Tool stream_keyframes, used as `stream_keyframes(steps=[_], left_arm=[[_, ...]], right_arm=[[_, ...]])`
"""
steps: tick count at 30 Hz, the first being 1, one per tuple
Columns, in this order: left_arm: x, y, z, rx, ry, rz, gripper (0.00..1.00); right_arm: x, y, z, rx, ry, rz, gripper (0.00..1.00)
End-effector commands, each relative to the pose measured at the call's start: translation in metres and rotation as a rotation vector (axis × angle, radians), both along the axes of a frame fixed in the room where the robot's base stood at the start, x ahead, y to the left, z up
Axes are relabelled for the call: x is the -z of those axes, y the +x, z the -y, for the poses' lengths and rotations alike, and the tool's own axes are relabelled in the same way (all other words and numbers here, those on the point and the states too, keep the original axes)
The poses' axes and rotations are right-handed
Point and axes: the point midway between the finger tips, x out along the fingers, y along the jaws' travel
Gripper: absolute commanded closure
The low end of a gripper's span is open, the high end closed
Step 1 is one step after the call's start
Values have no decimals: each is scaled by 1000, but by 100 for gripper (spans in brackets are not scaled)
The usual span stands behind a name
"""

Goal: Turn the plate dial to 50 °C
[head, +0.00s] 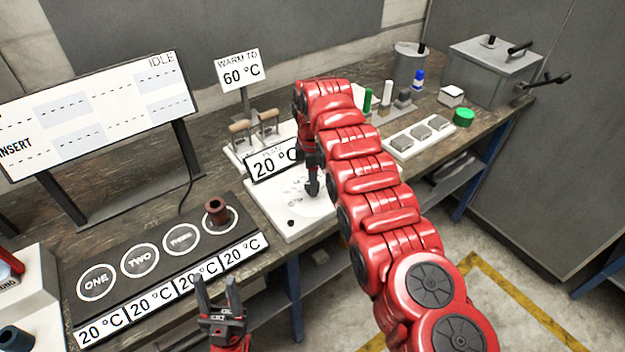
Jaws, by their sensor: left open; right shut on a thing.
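The white plate unit (280,222) stands on the bench in the middle of the head view. Its sign (273,163) reads 20 °C. My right gripper (312,188) points down at the right part of this unit. It is shut on what appears to be the plate dial, which the fingers and arm hide, so its pointer cannot be read. My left gripper (221,290) is open and empty, low in front of the bench edge, apart from the plate unit.
A sign (239,70) reads WARM TO 60 °C. A black strip (115,252) with numbered rings holds a brown cup (217,211); its labels read 20 °C. A display (95,110) reads IDLE. A grey box (490,70) and small bottles stand at the back right.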

Motion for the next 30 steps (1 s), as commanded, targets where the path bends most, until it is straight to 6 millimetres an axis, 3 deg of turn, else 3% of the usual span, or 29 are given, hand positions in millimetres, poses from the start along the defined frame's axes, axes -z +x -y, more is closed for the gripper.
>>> stream_keyframes(steps=[11,12,16,26,30], left_arm=[[0,0,0,0,0,0,50],[0,0,0,0,0,0,50],[0,0,0,0,0,0,50],[-1,0,0,0,0,0,50],[-6,0,0,0,0,0,50]], right_arm=[[2,-2,0,0,-3,-6,100],[2,-2,1,0,-3,-6,42],[1,-1,0,0,-2,-5,19],[-1,0,0,0,0,-2,19],[-12,0,0,1,0,0,19]])
